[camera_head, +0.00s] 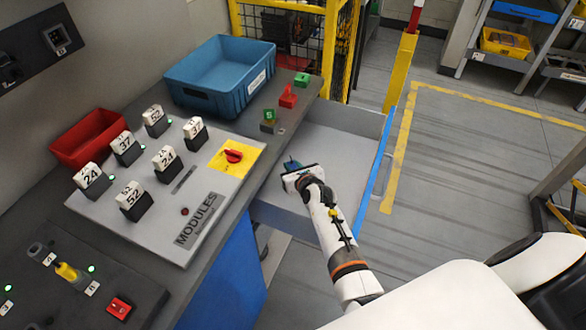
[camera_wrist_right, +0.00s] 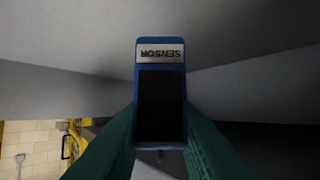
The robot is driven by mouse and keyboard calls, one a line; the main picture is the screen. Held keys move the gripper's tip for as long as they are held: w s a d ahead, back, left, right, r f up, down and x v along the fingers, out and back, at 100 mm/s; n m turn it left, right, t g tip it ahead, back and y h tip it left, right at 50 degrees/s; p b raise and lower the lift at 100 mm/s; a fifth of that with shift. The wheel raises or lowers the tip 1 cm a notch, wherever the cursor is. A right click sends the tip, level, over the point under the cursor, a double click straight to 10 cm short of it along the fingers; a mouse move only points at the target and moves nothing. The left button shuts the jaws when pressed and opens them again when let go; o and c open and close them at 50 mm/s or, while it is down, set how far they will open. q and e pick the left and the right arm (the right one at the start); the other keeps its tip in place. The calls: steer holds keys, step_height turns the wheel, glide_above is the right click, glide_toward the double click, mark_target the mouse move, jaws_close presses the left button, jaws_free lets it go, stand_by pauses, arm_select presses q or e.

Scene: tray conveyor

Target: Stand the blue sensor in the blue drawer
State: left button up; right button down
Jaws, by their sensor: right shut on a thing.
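The blue drawer (camera_head: 378,165) stands open at the side of the bench in the head view, with a blue front and a bare grey inside. My right gripper (camera_head: 292,164) is over the open drawer. In the right wrist view its two teal fingers (camera_wrist_right: 160,135) are shut on the blue sensor (camera_wrist_right: 160,66), one on each side. The sensor has a white label reading SENSOR, upside down in this view, and a dark panel. In the head view the gripper mostly hides the sensor. I cannot tell whether the sensor touches the drawer floor. My left gripper is not in view.
On the bench are a blue bin (camera_head: 205,95), a red bin (camera_head: 75,150), and a MODULES panel (camera_head: 160,225) with several numbered modules. Red and green blocks (camera_head: 288,97) sit near the drawer. A yellow post (camera_head: 400,75) stands beyond it. The drawer floor around my gripper looks clear.

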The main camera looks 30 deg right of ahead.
steer(key=shift+f, duration=0.1)
steer(key=shift+f+b, duration=0.35)
steer(key=shift+f, duration=0.2)
steer(key=c, duration=1.3)
jaws_free()
steer(key=shift+o, duration=0.2)
